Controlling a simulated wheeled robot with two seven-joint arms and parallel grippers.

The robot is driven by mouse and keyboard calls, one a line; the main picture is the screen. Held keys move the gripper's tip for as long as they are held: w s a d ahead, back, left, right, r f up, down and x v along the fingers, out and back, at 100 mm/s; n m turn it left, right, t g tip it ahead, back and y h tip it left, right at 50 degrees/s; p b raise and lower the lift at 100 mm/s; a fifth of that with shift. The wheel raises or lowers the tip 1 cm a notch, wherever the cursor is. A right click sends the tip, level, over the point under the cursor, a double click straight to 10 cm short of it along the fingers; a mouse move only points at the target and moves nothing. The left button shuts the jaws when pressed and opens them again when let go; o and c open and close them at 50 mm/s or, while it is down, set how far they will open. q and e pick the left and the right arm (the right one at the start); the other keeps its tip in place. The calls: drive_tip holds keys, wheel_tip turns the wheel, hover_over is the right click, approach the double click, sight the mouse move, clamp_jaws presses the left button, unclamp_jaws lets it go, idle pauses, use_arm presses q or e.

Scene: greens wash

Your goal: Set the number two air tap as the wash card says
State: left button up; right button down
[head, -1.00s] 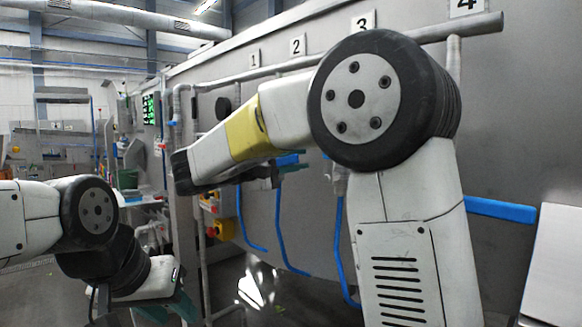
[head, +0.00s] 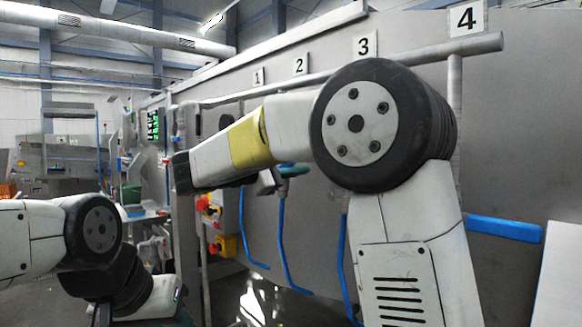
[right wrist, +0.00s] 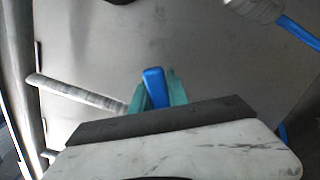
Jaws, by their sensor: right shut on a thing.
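The number 2 plate (head: 300,64) is on the grey wall panel, with a blue hose (head: 281,240) hanging below it. My right gripper (head: 293,170) is at the tap above that hose, partly hidden by my own arm. In the right wrist view the teal fingers of the right gripper (right wrist: 158,92) are shut around a blue tap handle (right wrist: 153,84). The handle stands nearly upright in that picture. Its valve body is hidden behind the gripper. My left arm is low at the left; its fingertips are not clearly seen. I cannot make out a readable wash card.
Plates 1 (head: 258,77), 3 (head: 366,45) and 4 (head: 466,18) mark the other taps. Red and yellow switch boxes (head: 208,208) are left of the hoses. A green-lit screen (head: 152,128) hangs farther back.

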drive_tip(key=c, duration=1.3)
unclamp_jaws()
drive_tip(key=shift+a, duration=0.1)
drive_tip(key=v, duration=0.7)
drive_tip(key=shift+s+a, duration=0.25)
